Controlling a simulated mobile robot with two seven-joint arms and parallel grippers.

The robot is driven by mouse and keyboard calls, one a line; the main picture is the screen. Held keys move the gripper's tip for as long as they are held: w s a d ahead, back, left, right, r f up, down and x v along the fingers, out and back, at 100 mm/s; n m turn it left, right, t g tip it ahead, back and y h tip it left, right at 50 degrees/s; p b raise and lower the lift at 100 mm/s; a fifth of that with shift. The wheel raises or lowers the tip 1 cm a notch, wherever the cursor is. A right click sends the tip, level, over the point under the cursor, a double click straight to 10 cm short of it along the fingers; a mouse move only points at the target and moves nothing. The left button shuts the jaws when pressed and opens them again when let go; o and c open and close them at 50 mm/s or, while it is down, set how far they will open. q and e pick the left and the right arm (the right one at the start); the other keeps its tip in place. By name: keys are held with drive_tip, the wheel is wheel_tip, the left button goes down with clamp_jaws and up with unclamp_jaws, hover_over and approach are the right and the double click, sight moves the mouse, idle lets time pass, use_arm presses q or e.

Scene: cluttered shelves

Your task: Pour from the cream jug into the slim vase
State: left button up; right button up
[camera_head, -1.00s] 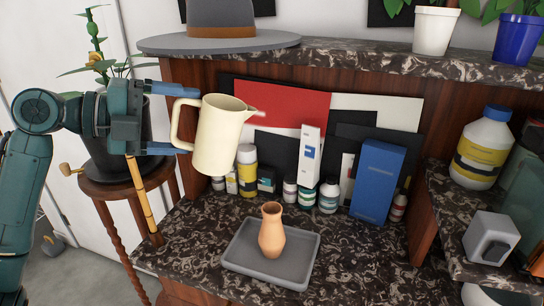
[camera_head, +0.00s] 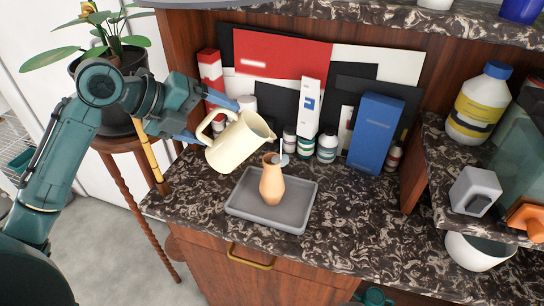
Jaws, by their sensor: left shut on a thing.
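The cream jug (camera_head: 238,142) is tilted to the right in the head view, its spout above and close to the slim vase. My left gripper (camera_head: 208,122) is shut on the jug's handle at its left side. The slim orange vase (camera_head: 271,184) stands upright on a grey tray (camera_head: 239,207). A thin pale streak (camera_head: 281,147) runs from near the spout down to a small greyish patch at the right of the vase's mouth. I cannot tell whether it goes inside.
Behind stand small bottles (camera_head: 327,148), a white box (camera_head: 309,105), a blue box (camera_head: 375,133) and picture panels (camera_head: 285,62). A yellow-labelled bottle (camera_head: 479,104) and a grey block (camera_head: 475,191) stand on the right shelf. The counter right of the tray (camera_head: 353,215) is clear.

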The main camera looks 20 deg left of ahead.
use_arm(q)
drive_tip(key=shift+w+f, duration=0.15)
drive_tip(key=shift+d+f+y, duration=0.2)
drive_tip(key=shift+f+y, duration=0.1)
drive_tip(key=shift+p, duration=0.35)
use_arm(e)
drive_tip(key=shift+d, duration=0.1)
drive_tip(key=shift+s+d+r, duration=0.1)
drive_tip(key=shift+s+d, duration=0.05)
drive_tip(key=shift+d, duration=0.05)
use_arm(q)
drive_tip(key=shift+g+y+p, duration=0.3)
drive_tip(key=shift+p, duration=0.15)
use_arm(e)
drive_tip(key=shift+r, duration=0.15)
use_arm(q)
drive_tip(key=shift+d+p, duration=0.1)
drive_tip(key=shift+p, duration=0.2)
use_arm(e)
drive_tip(key=shift+d, duration=0.1)
use_arm(q)
drive_tip(key=shift+y+p, duration=0.3)
drive_tip(key=shift+p, duration=0.15)
use_arm(e)
drive_tip(key=shift+s+d+r, duration=0.1)
